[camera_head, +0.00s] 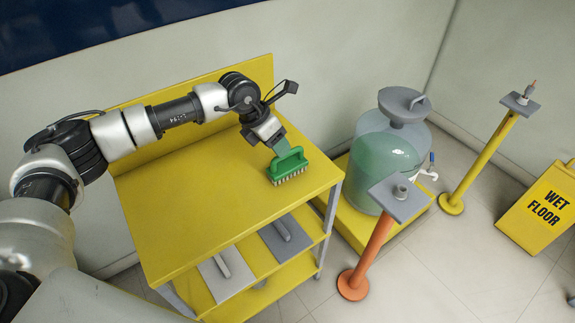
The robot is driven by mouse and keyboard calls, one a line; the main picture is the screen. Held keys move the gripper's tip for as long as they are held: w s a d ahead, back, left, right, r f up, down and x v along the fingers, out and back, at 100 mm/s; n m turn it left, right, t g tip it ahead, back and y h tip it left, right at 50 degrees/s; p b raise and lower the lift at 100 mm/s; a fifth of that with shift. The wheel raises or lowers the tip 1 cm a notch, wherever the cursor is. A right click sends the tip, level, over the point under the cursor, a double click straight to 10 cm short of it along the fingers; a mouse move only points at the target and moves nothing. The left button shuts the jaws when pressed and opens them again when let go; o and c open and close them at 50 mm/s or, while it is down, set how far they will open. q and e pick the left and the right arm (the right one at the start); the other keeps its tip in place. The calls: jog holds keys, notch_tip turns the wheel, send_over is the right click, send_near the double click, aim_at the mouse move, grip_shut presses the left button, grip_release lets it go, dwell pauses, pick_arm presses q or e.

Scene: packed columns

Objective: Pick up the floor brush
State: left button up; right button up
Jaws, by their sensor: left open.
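The green floor brush (288,168) stands bristles down on the yellow top of a cart (190,210), near its right edge. Its pale bristles face the front. My left gripper (277,146) is open and points down at the brush, with its fingertips at the upper left of the green handle. The fingers and the handle overlap in the picture, so I cannot tell whether they touch. My right gripper is not in view.
Lower cart shelves hold two grey flat tools (284,236). To the right stand a green-grey tank (385,155) with a tap, an orange post (370,255), a yellow post (482,160) and a yellow wet-floor sign (543,208). The cart top's front left is clear.

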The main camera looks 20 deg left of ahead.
aim_at(287, 163)
pick_arm(q)
jog(key=p+x, duration=0.1)
jog(key=x, duration=0.4)
jog(key=shift+w+d+f, duration=0.15)
jog(key=shift+w+f, duration=0.05)
jog(key=shift+f, duration=0.05)
grip_shut()
